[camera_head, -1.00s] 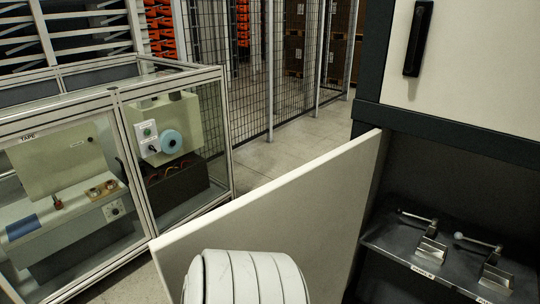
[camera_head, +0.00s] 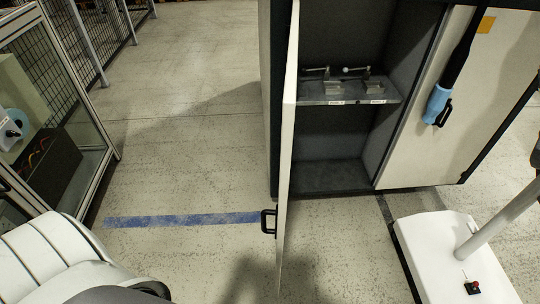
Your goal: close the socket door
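The socket door (camera_head: 287,150) stands wide open from the dark cabinet (camera_head: 330,176). I see it nearly edge-on as a tall, narrow white panel. Its black handle (camera_head: 268,222) sticks out to the left, low on the panel. The cabinet's opening shows to the right of the door, with a metal shelf (camera_head: 345,95) holding two lever clamps. A white arm section of mine fills the lower left corner, apart from the door, with a dark part at the bottom edge. Neither gripper's fingers show, and nothing is seen touching the door.
A closed white cabinet panel (camera_head: 432,140) is right of the opening, with a black rod ending in light blue (camera_head: 436,104) in front. A white base (camera_head: 430,262) with a pole stands lower right. A framed glass enclosure (camera_head: 102,110) is left. The floor between enclosure and door is clear, with a blue stripe (camera_head: 180,220).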

